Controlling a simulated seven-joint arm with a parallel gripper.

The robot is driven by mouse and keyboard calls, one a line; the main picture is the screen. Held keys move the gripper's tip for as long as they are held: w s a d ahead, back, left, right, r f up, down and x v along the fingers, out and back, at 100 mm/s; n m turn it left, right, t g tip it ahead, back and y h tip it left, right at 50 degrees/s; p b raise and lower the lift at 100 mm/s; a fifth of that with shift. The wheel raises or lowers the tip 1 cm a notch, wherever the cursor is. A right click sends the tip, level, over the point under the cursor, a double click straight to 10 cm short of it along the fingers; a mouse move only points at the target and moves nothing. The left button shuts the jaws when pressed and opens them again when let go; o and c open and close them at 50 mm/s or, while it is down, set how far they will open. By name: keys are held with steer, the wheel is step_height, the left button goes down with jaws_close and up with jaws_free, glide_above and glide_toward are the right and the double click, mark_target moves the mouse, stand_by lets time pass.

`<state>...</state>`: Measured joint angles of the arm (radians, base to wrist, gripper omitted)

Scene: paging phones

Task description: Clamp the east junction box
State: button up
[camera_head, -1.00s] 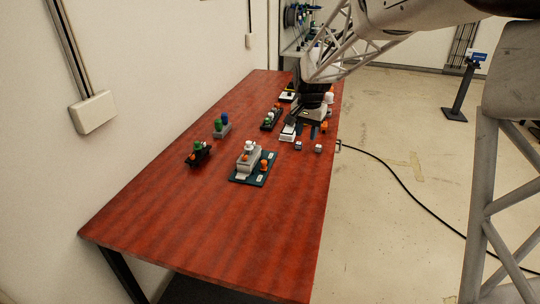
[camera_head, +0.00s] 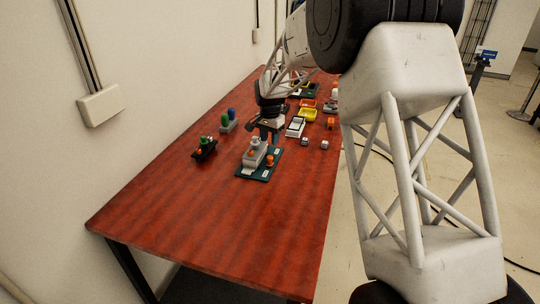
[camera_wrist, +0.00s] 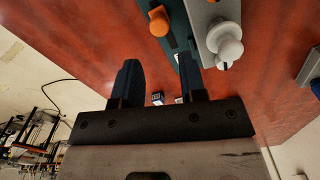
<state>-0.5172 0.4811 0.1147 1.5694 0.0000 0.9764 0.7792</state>
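No label I can read marks the east junction box, so I cannot tell for certain which thing it is. A grey box (camera_head: 253,161) with a white knob on top stands on a dark teal plate (camera_head: 262,176) with an orange knob (camera_head: 270,160) beside it. In the wrist view, the grey box (camera_wrist: 203,12), white knob (camera_wrist: 226,45) and orange knob (camera_wrist: 159,22) show at the top. My gripper (camera_head: 269,134) is just behind this unit. Its two dark fingers (camera_wrist: 158,72) stand wide apart with nothing between them; the right finger overlaps the teal plate in the picture.
A black base with green and orange parts (camera_head: 204,149) and a grey block with green and blue knobs (camera_head: 228,122) stand to the left. A white tray (camera_head: 295,128), yellow tray (camera_head: 310,115) and two small cubes (camera_head: 304,142) (camera_head: 324,145) lie right of my gripper. The table's front is clear.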

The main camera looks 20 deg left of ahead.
mark_target(270, 156)
steer(key=shift+f, duration=0.1)
steer(key=shift+f, duration=3.8)
jaws_close()
